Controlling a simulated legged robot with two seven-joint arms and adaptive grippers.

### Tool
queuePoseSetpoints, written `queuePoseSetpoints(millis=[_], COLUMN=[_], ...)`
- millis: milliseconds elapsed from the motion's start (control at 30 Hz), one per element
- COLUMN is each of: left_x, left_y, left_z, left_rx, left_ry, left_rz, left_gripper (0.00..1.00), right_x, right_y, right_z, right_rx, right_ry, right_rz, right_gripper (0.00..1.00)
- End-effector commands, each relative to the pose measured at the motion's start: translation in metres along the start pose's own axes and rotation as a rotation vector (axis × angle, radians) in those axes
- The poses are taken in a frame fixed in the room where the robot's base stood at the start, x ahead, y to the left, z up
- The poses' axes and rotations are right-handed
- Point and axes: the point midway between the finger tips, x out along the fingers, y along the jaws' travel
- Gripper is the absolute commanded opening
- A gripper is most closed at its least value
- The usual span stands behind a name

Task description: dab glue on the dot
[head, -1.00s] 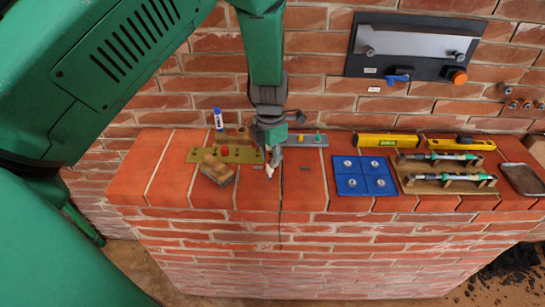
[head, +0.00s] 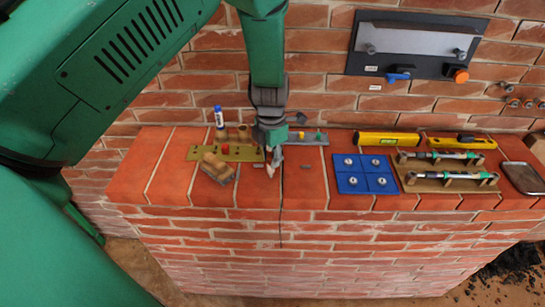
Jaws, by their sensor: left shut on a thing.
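My left gripper (head: 272,150) points down over the top of the brick wall (head: 255,190), left of its middle. It is shut on a small pale-tipped thing (head: 271,170), mostly hidden by the fingers. The tip is close above the bricks; I cannot tell whether it touches. A small dark mark (head: 305,167) lies on the bricks just right of the tip; I cannot tell if it is the dot. A white tube with a blue cap (head: 219,117) stands upright behind the brass plate. My right gripper is not in view.
A brass plate (head: 204,153) with a red knob and a wooden block (head: 217,167) lie left of the gripper. Blue tiles (head: 351,184), a yellow level (head: 388,139) and a wooden rack (head: 428,187) lie right. A dark panel (head: 390,72) hangs behind. Bare brick lies before the tiles.

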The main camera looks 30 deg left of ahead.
Motion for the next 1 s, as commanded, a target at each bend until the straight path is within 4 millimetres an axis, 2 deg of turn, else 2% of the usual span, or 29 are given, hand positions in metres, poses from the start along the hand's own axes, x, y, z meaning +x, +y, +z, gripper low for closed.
queuePoseSetpoints(millis=[367,900,1000], left_x=[-0.003,-0.041,-0.046], left_y=[0.000,0.000,0.000], left_z=[0.000,0.000,0.000], left_rx=[0.000,0.000,0.000], left_ry=[0.000,0.000,0.000], left_rz=[0.000,0.000,0.000], left_gripper=[0.00,0.00,0.00], right_x=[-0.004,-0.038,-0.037], right_y=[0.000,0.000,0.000], right_z=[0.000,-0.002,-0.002], right_rx=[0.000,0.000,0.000], right_ry=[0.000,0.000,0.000], right_rz=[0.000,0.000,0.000], right_gripper=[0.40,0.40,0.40])
